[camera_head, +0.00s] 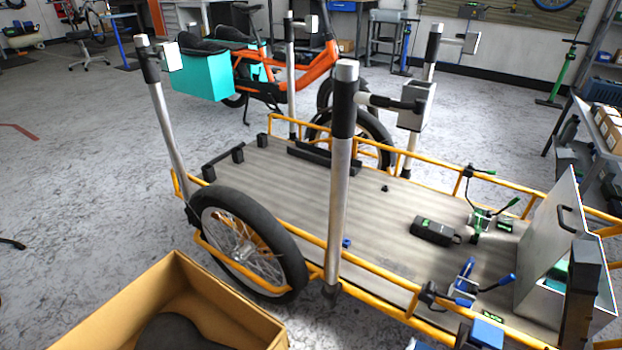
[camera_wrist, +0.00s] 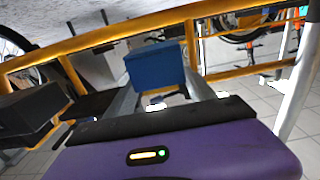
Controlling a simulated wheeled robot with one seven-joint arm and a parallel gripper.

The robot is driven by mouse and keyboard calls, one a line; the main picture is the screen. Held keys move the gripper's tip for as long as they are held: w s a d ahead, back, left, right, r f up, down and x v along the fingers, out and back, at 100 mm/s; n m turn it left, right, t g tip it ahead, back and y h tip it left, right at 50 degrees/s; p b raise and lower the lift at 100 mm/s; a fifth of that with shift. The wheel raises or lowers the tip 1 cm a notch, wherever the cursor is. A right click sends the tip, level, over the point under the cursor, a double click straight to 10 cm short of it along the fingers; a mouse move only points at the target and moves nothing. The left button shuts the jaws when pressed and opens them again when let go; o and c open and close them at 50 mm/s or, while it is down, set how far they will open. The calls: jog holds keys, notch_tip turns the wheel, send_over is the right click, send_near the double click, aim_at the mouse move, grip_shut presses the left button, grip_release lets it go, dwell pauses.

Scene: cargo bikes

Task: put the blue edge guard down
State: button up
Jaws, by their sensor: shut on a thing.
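The blue edge guard (camera_wrist: 156,66) is a small blue block between the tips of my gripper's grey fingers (camera_wrist: 160,82) in the wrist view. My gripper is shut on it. In the head view the blue edge guard (camera_head: 487,332) shows at the bottom edge, right of centre, by the near yellow rail of the cargo bike. Most of my gripper is out of that view. The guard's underside is hidden, and I cannot tell whether it touches anything below.
The cargo bike's wooden deck (camera_head: 300,185) has yellow rails and upright posts. On it are a blue-handled clamp (camera_head: 464,284), a green clamp (camera_head: 480,220), a black pouch (camera_head: 434,231) and an open grey case (camera_head: 545,250). A cardboard box (camera_head: 180,275) stands at lower left. The deck's middle is mostly clear.

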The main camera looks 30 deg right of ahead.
jog(key=w+a+r+n+t+y, duration=0.3)
jog(key=w+a+r, duration=0.4)
jog(key=w, duration=0.4)
jog(key=w+a+r+n+t+y, duration=0.4)
jog(key=w+a+r+n+y, duration=0.2)
jog(key=w, duration=0.5)
jog(key=w+a+r+n+t+y, duration=0.4)
jog(key=w+a+r+y, duration=0.3)
jog(key=w+a+r, duration=0.3)
jog(key=shift+w+a+r+n+y, duration=0.25)
jog(key=shift+w+r+n, duration=0.2)
jog(key=shift+w, duration=0.25)
jog(key=shift+c, duration=0.2)
jog(key=s+r+p, duration=1.4)
jog(key=s+p, duration=0.2)
jog(key=p, duration=1.5)
jog(key=shift+d, duration=0.3)
jog(key=shift+a, duration=0.2)
